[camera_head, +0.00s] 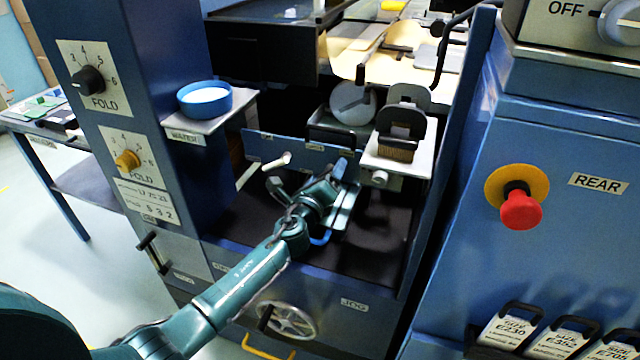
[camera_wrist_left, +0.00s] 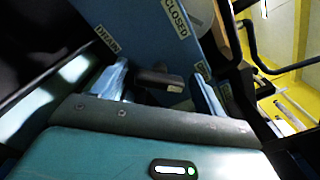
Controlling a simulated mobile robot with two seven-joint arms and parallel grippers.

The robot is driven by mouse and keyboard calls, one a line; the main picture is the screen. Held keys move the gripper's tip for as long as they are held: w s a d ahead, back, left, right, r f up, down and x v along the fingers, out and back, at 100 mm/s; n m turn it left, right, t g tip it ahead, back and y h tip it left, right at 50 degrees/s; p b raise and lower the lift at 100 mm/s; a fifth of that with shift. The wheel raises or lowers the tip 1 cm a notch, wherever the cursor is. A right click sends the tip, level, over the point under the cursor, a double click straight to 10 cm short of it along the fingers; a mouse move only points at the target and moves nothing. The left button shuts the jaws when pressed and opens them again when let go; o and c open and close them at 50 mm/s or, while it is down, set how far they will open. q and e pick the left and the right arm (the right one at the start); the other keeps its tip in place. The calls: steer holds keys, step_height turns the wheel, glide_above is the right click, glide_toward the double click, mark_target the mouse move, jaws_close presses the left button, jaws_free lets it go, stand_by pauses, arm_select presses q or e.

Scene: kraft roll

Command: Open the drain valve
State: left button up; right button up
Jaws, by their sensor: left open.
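My left gripper (camera_head: 342,184) reaches in from the lower left to a low blue panel (camera_head: 308,153) inside the machine. In the left wrist view its jaws (camera_wrist_left: 160,86) are open, one finger on each side of a dark, blunt-ended handle (camera_wrist_left: 158,78). The handle stands before the blue panel, near a DRAIN label (camera_wrist_left: 107,40), a CLOSED label (camera_wrist_left: 175,18) and a third, unreadable label. I cannot tell whether the fingers touch it. In the head view, my gripper seems to hide this handle. My right gripper is not in view.
A pale lever (camera_head: 276,162) sticks out of the panel left of my gripper. A blue bowl (camera_head: 204,99) stands on a shelf above. A red button (camera_head: 520,209) is farther right.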

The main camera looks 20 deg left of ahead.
arm_select(q)
steer(key=s, duration=1.3)
steer(key=shift+a+p, duration=0.25)
steer(key=shift+p, duration=0.2)
steer(key=shift+w, duration=0.1)
